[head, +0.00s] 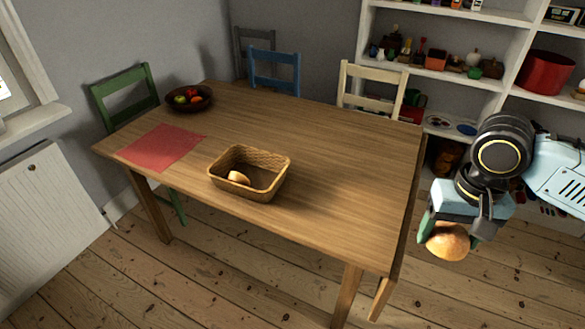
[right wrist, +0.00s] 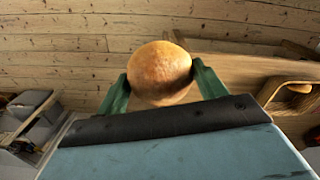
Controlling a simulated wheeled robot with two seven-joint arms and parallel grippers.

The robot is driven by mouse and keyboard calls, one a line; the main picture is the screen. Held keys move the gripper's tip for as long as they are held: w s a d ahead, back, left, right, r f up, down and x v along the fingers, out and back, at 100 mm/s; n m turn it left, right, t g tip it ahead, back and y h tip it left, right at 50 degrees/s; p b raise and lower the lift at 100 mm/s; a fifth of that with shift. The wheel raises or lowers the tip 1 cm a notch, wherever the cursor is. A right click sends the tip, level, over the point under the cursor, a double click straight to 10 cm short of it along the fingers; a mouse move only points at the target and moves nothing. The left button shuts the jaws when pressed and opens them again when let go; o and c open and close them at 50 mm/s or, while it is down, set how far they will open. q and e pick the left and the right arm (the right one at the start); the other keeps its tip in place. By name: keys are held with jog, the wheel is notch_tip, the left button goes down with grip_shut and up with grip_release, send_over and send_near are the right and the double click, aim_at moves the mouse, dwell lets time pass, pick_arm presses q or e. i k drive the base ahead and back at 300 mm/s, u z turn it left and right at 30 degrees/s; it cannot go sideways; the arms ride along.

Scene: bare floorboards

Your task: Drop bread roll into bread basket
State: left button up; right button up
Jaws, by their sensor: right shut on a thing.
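My right gripper (head: 449,236) is shut on a round golden-brown bread roll (head: 448,243), held in the air off the table's right edge. In the right wrist view the roll (right wrist: 159,72) sits between the two green fingers of the gripper (right wrist: 160,82). The woven bread basket (head: 265,191) stands on the wooden table near its front edge, left of the gripper and well apart from it. Another piece of bread (head: 238,177) lies inside the basket. Part of the basket (right wrist: 290,84) shows at the right in the right wrist view. My left gripper is not in view.
The wooden table (head: 330,165) is mostly clear around the basket. A red placemat (head: 161,147) and a dark fruit bowl (head: 190,104) are on its left part. Green, blue and cream chairs (head: 372,87) stand around it. A white shelf (head: 450,15) with many items is behind.

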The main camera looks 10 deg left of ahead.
aim_at(255, 180)
jog(key=z, duration=0.15)
jog(key=k, duration=0.35)
jog(key=u, duration=1.5)
jog(key=i, duration=1.95)
jog(key=z, duration=1.2)
jog(key=i, duration=0.15)
jog(key=z, duration=0.15)
